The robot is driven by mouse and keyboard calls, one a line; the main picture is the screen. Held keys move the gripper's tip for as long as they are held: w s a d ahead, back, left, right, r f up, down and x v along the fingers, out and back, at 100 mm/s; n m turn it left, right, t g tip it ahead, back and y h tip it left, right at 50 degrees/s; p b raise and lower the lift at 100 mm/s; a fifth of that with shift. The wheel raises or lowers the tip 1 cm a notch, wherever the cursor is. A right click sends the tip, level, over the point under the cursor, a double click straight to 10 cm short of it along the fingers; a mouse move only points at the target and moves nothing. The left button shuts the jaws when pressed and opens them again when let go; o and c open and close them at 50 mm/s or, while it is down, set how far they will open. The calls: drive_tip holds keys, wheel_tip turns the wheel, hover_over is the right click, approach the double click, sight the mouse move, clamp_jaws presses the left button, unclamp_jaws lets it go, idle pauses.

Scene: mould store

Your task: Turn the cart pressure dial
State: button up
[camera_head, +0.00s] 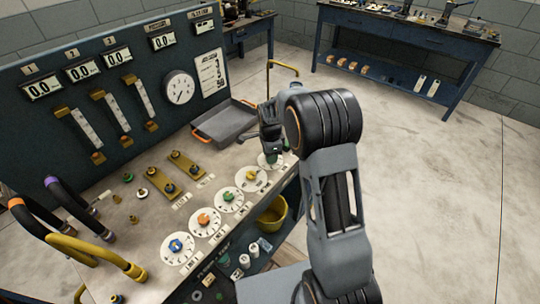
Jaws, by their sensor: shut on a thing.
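A row of round white dials with coloured knobs runs along the front of the cart top (120,215). From the near end, the knobs are blue (176,245), orange (204,219), green (228,197) and yellow (251,176). My gripper (271,153) points down at the far-end dial (279,163) and is shut on its knob, which the fingers mostly hide. Part of that white dial face shows around the fingers. The small labels by the dials are too small to read.
A grey tray (212,138) lies just left of my gripper. Behind stands an upright panel (180,50) with gauges and displays. Hoses (62,243) curve at the near left. Open floor lies to the right.

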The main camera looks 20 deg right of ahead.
drive_tip(key=shift+m, duration=0.8)
drive_tip(key=o, duration=0.9)
drive_tip(key=shift+r, duration=0.1)
wheel_tip(320, 180, up, 14)
drive_tip(key=shift+f, duration=0.2)
idle(0.4)
